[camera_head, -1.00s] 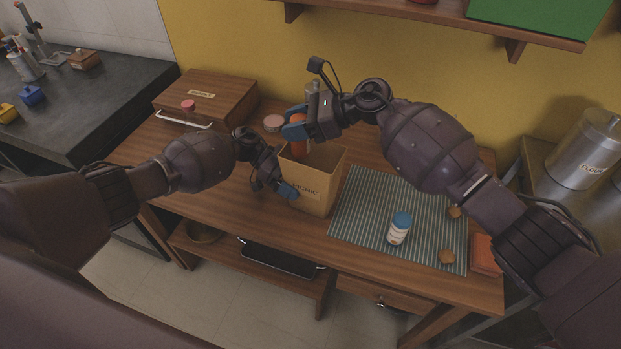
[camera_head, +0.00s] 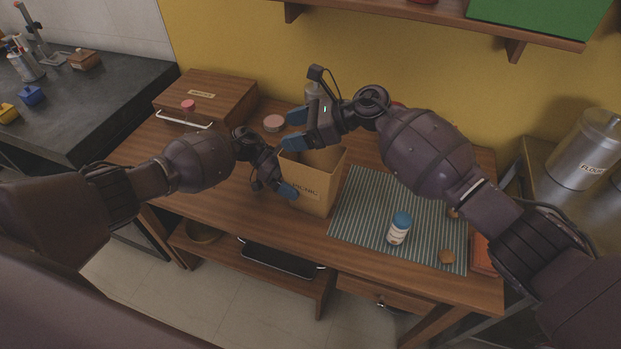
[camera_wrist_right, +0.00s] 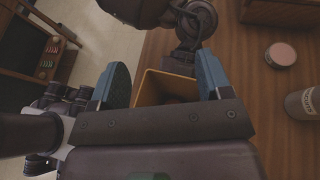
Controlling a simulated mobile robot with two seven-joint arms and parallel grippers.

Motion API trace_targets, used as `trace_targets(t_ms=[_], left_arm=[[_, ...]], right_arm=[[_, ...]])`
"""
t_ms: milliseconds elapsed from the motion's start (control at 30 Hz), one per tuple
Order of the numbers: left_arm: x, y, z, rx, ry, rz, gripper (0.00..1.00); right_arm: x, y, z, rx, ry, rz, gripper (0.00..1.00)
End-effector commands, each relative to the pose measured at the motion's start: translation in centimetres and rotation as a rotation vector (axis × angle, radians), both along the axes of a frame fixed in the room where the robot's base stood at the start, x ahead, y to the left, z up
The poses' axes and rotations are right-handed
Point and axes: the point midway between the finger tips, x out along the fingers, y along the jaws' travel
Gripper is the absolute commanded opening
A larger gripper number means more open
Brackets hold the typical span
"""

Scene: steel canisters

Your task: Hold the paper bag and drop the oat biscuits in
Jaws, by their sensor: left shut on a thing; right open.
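My left gripper (camera_head: 286,188) is shut on the bag's left side. My right gripper (camera_head: 293,131) is open and empty over the bag's mouth; its spread blue fingers show in the right wrist view (camera_wrist_right: 162,78). A dim reddish shape lies inside the bag, too dark to identify. Small brown lumps, perhaps the oat biscuits, lie on the striped mat: one in front (camera_head: 446,257), one partly hidden behind my right arm (camera_head: 453,213).
A white bottle with a blue cap (camera_head: 399,229) stands on the striped mat (camera_head: 365,215). A pink-lidded tin (camera_head: 273,123) and a grey canister (camera_head: 313,90) stand behind the bag. A wooden box (camera_head: 208,95) is at the back left. An orange-red block (camera_head: 485,256) lies at right.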

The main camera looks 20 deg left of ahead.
Motion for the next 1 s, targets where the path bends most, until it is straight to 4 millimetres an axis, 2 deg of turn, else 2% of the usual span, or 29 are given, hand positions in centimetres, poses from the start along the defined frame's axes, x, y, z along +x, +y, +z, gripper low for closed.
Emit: trace_targets(t_ms=[233, 700, 1000], left_arm=[[0.0, 0.0, 0.0, 0.0, 0.0, 0.0, 0.62], [0.0, 0.0, 0.0, 0.0, 0.0, 0.0, 0.62], [0.0, 0.0, 0.0, 0.0, 0.0, 0.0, 0.62]], right_arm=[[0.4, -1.3, 0.5, 0.0, -0.001, -0.002, 0.72], [2.2, -8.8, 3.7, -0.001, 0.0, -0.002, 0.72], [2.6, -10.7, 4.6, 0.001, 0.001, 0.0, 0.72]])
